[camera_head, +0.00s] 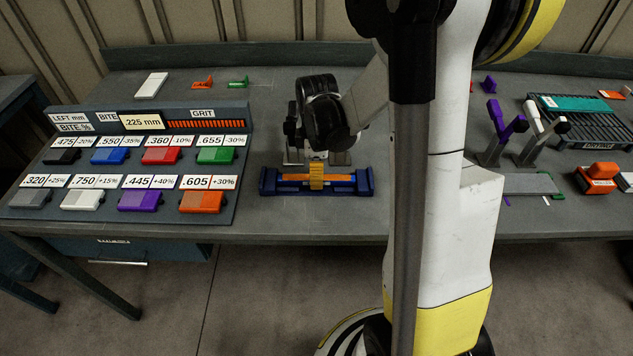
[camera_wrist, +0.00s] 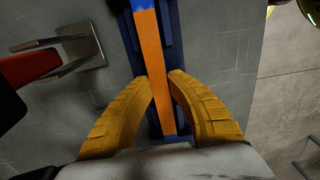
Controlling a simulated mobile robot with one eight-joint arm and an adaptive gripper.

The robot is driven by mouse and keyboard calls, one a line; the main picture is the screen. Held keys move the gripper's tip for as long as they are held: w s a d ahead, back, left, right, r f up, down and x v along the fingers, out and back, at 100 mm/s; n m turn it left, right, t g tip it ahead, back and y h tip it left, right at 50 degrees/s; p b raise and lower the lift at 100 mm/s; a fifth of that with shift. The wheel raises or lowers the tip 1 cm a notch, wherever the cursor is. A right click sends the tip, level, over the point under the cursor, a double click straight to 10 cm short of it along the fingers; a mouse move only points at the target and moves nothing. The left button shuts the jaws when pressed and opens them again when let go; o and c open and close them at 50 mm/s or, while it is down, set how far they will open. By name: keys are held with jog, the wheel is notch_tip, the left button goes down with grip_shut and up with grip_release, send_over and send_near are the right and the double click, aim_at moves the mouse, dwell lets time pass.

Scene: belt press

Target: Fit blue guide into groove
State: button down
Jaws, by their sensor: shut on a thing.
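A dark blue holder (camera_head: 268,183) with raised end blocks lies near the front edge of the bench. A long orange bar (camera_head: 294,177) runs along its middle. In the wrist view the orange bar (camera_wrist: 150,45) has a bright blue end (camera_wrist: 144,4) at the top and lies between dark blue side walls (camera_wrist: 169,25). My gripper (camera_head: 316,178) has yellow fingers closed on the bar's two sides, near its middle in the head view. The groove beneath the bar is hidden, so I cannot tell how deep it sits. No separate blue guide is clearly visible.
A labelled board (camera_head: 225,190) with coloured blocks, including a blue one (camera_head: 111,156), stands at the left. A grey metal bracket (camera_wrist: 84,45) is close beside my gripper.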

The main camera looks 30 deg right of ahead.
jog(key=shift+f, duration=0.1)
jog(key=c, duration=1.4)
grip_release()
jog(key=shift+f, duration=0.15)
notch_tip(320, 180, up, 12)
jog(key=p, duration=0.5)
jog(key=s+a+r+m+t, duration=0.7)
jog(key=s+a+r+m, duration=0.2)
jog(key=s+a+m, duration=0.2)
jog(key=shift+a+r, duration=0.25)
jog(key=shift+a, duration=1)
